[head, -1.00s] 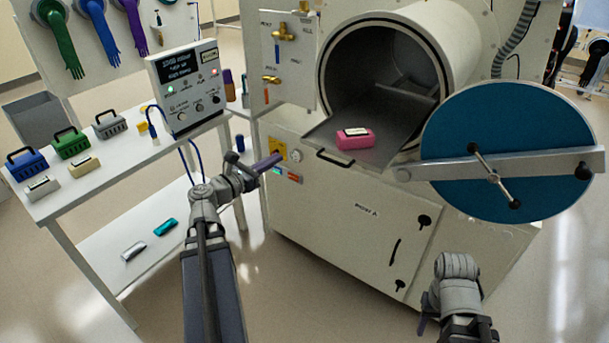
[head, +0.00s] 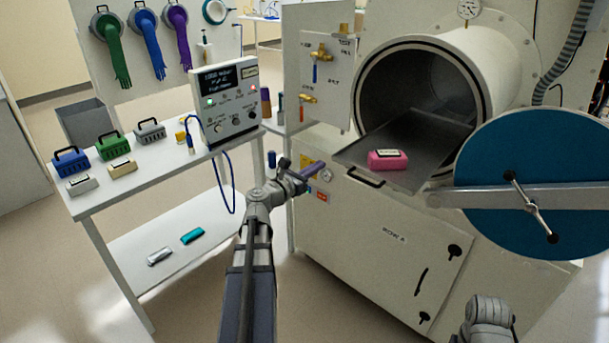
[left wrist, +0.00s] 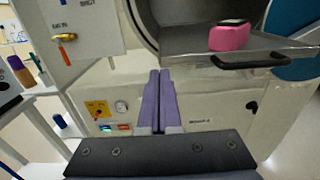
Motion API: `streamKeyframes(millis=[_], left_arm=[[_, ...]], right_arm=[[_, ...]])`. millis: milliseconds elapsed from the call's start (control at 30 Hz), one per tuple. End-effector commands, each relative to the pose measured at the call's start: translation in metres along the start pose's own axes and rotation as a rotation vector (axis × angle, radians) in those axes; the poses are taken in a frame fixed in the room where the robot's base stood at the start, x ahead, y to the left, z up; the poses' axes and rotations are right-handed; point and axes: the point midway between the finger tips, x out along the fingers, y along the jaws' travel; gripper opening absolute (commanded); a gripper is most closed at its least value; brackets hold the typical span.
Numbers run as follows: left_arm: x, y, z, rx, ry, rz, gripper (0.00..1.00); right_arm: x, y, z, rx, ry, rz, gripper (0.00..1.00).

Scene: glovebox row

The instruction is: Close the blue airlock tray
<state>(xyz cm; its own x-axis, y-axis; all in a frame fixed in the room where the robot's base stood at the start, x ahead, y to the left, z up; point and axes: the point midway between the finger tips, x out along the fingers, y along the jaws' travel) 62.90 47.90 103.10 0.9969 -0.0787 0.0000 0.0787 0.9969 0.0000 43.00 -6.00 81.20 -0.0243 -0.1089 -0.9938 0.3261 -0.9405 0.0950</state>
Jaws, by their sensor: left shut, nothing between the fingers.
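The airlock is a round chamber (head: 385,80) with a blue round door (head: 530,235) swung open to the right. Its grey metal tray (head: 425,133) is slid out of the mouth, with a dark handle (head: 365,178) on its front edge. A pink block with a label (head: 388,161) sits on the tray. My left gripper (head: 314,170) is shut and empty, left of the tray handle and apart from it. In the left wrist view, the shut purple fingers (left wrist: 159,100) point at the cabinet front, with the tray handle (left wrist: 250,62) to the upper right. My right gripper's fingers are out of view.
A white side table (head: 130,175) at left holds blue, green and grey cases and a control box (head: 225,100). A valve panel (head: 318,70) stands left of the chamber. The open door blocks the right side. Floor in front is clear.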

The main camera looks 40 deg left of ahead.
Motion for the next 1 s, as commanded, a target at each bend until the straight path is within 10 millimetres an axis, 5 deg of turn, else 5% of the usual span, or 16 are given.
streamKeyframes(millis=[300,833,1000], left_arm=[[0.036,0.001,0.0,0.0,0.0,0.0,0.0],[0.041,0.0,0.0,0.0,0.0,0.0,0.0],[0.059,0.001,0.0,0.0,0.0,0.0,0.0]], right_arm=[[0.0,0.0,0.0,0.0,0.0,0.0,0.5],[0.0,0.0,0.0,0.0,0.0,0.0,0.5],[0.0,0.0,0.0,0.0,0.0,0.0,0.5]])
